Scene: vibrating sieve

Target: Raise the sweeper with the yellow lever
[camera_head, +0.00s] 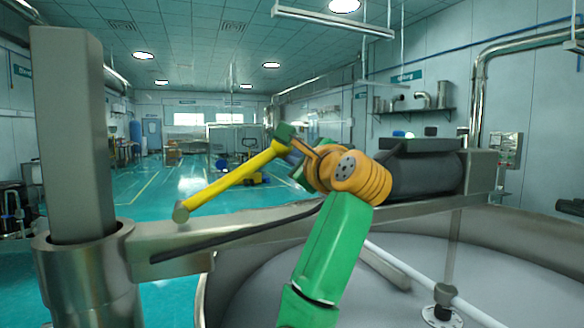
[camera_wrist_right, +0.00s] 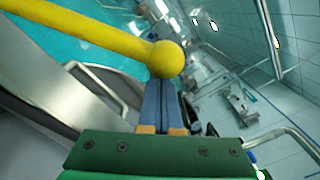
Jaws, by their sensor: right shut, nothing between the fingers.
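The yellow lever (camera_head: 232,183) slants up to the right over the steel beam in the head view, and its upper end is hidden near my right gripper (camera_head: 291,152). In the right wrist view the lever (camera_wrist_right: 90,30) comes in from the upper left and ends in a round yellow ball (camera_wrist_right: 167,60). My right gripper (camera_wrist_right: 164,92) is shut, with its blue fingers together and empty. The fingertips overlap the ball's lower edge in the picture; I cannot tell whether they touch it. A white bar (camera_head: 425,283) in the pan may be the sweeper. My left gripper is out of view.
A steel beam (camera_head: 165,262) crosses above the large round pan (camera_head: 260,300), with a dark motor (camera_head: 425,172) at its right. A tall grey post (camera_head: 72,130) stands at left. Open teal floor (camera_head: 150,190) lies beyond.

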